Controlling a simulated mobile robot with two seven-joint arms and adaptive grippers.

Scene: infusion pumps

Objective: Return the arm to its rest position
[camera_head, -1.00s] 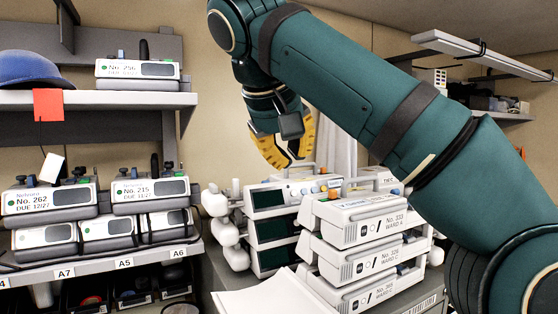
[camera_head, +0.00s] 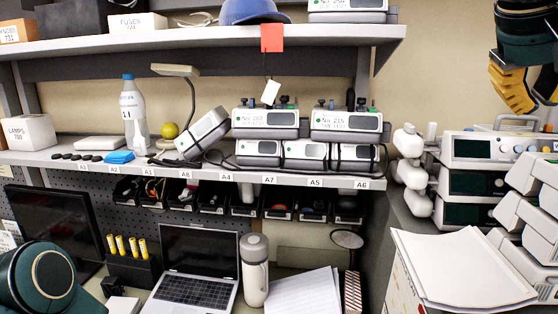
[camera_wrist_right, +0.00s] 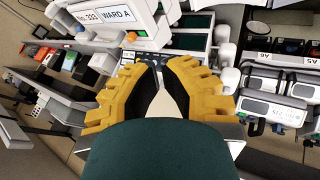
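My right gripper (camera_head: 537,103) hangs at the upper right edge of the head view, with yellow fingers below a dark green wrist. It is above the pump stack on the right and apart from it. Part of my left arm (camera_head: 45,280), a dark green link, shows at the lower left of the head view. My left gripper is out of view.
A shelf (camera_head: 215,174) holds more pumps, a bottle (camera_head: 133,115) and a tilted pump (camera_head: 203,133). Below are a laptop (camera_head: 195,290) and a flask (camera_head: 254,270).

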